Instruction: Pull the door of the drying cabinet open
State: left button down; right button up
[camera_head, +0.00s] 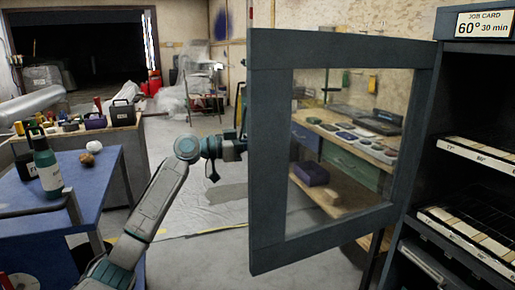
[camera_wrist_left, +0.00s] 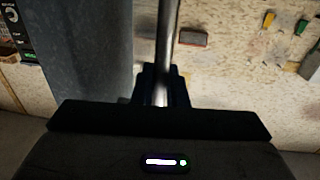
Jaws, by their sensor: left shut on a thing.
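The drying cabinet (camera_head: 449,95) stands at the right of the head view, its front open with slatted shelves inside. Its grey-framed door (camera_head: 340,48) has a clear window and is swung well out from the cabinet, toward the middle of the view. In the left wrist view a vertical metal bar handle (camera_wrist_left: 168,40) runs beside the grey door panel (camera_wrist_left: 85,50). My left gripper (camera_wrist_left: 163,88) is shut on this handle. In the head view my left arm reaches to the door's far left edge, and the fingertips are hidden behind the frame. My right gripper is not in view.
A blue table (camera_head: 90,190) with a bottle (camera_head: 47,165) and small items stands at the left. A workbench (camera_head: 350,145) shows through the door window. A job card sign (camera_head: 484,24) tops the cabinet. Sheeted floor (camera_head: 190,215) lies clear left of the door.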

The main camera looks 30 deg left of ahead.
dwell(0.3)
pick_arm(q)
jog(key=c, duration=1.6)
grip_release()
jog(key=shift+o, duration=0.3)
jog(key=shift+w+d, duration=0.1)
jog(key=shift+d, duration=0.05)
